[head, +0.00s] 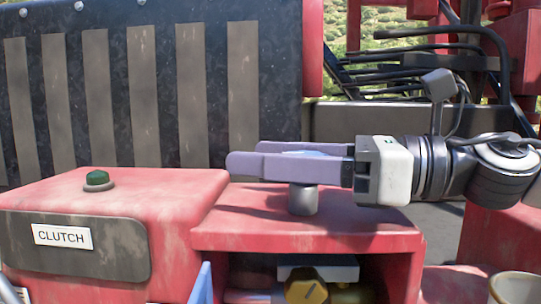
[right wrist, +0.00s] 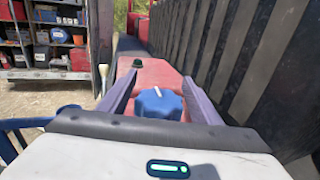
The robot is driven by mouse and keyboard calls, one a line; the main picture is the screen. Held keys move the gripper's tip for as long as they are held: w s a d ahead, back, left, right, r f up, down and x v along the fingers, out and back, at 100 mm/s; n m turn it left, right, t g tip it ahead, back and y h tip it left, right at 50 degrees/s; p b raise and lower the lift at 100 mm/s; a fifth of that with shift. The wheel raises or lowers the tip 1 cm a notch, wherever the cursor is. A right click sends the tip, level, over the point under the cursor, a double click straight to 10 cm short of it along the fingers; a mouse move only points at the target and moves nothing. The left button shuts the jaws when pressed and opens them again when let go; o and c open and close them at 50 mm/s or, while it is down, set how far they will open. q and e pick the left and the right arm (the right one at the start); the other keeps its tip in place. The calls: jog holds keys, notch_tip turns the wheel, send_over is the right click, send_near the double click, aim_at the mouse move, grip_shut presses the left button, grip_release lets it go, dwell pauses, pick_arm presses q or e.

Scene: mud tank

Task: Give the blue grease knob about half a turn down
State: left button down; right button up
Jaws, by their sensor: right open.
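The blue grease knob (right wrist: 157,103) has a white pointer line on top and sits between the two purple fingers of my open right gripper (right wrist: 157,82) in the right wrist view. Gaps show on both sides of it. In the head view my right gripper (head: 246,155) reaches in level from the right, over a grey post (head: 303,199) on the red housing. There the near finger hides most of the knob, and only a pale blue sliver of its top (head: 305,153) shows. My left gripper is not in view.
A green button (head: 97,175) and a CLUTCH label (head: 62,236) are on the red box (head: 150,200) at left. A yellow-brown knob (head: 306,291) sits in the recess below. A dark striped panel (head: 150,90) stands behind. Shelves (right wrist: 45,35) stand far off.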

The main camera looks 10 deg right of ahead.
jog(key=c, duration=1)
jog(key=shift+c, duration=0.2)
jog(key=shift+m+t, duration=0.3)
jog(key=shift+t, duration=0.2)
